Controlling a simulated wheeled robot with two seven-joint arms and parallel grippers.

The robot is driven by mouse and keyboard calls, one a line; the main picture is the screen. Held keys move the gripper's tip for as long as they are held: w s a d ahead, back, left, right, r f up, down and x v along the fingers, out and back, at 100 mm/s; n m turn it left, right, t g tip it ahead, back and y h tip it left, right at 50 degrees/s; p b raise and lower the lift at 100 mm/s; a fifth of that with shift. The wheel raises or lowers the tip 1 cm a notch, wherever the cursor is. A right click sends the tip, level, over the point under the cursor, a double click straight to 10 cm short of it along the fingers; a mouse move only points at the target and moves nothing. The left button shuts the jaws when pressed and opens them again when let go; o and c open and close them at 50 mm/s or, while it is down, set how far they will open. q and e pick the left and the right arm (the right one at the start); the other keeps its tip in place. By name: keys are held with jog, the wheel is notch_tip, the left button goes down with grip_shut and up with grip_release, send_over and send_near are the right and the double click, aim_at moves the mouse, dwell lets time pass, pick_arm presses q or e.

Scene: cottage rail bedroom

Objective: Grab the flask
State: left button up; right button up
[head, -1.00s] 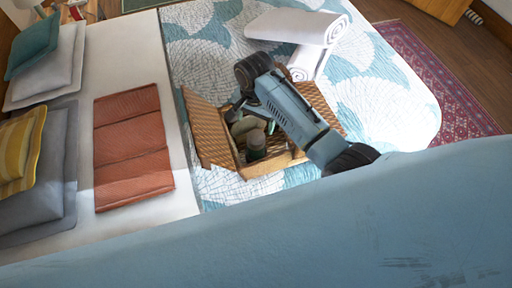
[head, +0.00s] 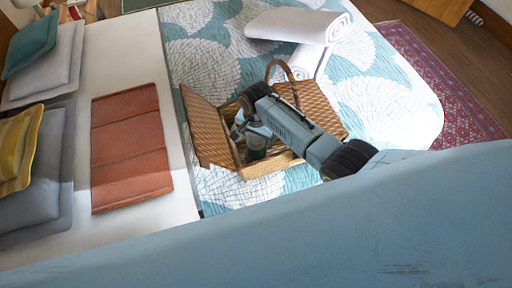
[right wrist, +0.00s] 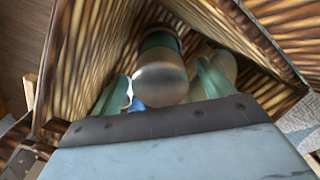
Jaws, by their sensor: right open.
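The flask (head: 257,143) stands in an open wicker basket (head: 207,135) on the bed, partly hidden by my right arm. It looks dark green with a paler body. In the right wrist view the flask (right wrist: 160,78) shows a shiny rounded end towards the camera and a green section behind. My right gripper (head: 240,128) reaches down into the basket. In the right wrist view its two green fingers (right wrist: 162,88) are spread, one on each side of the flask, with gaps visible. Contact cannot be made out. My left gripper is out of view.
A beige rounded item (right wrist: 226,62) lies beside the flask, behind the right finger. Wicker walls and lid close in around the gripper. The basket's arched handle (head: 283,66) rises behind my arm. Rolled white towels (head: 300,26) and a folded rust-coloured blanket (head: 130,150) lie on the bed.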

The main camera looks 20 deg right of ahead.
grip_shut()
dwell(0.4)
jog(key=shift+r, duration=0.1)
